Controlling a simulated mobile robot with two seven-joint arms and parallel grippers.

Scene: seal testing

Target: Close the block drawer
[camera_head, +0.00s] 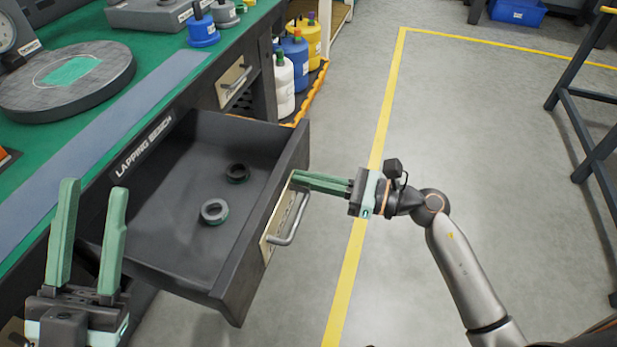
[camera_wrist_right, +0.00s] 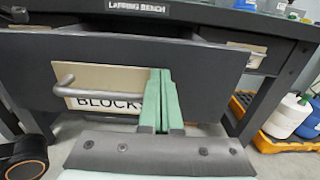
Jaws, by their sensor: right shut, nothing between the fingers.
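The block drawer (camera_head: 262,238) is pulled out from the lapping bench, and two dark ring-shaped pieces lie inside it, one ring (camera_head: 214,211) nearer and one (camera_head: 237,173) farther. In the right wrist view its front (camera_wrist_right: 215,75) has a label plate (camera_wrist_right: 112,78) reading "BLOCKS" and a bar handle (camera_wrist_right: 65,88). My right gripper (camera_head: 294,179) is shut and empty, its fingertips at the drawer front beside the handle (camera_head: 293,225); contact is hard to tell. It also shows in the right wrist view (camera_wrist_right: 160,75). My left gripper (camera_head: 95,187) is open and empty, left of the drawer.
The green-topped bench carries a round plate (camera_head: 100,85) and a blue container (camera_head: 202,32). Another closed drawer (camera_head: 232,82) is farther along. Bottles (camera_head: 284,85) stand on an orange-edged tray beyond.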

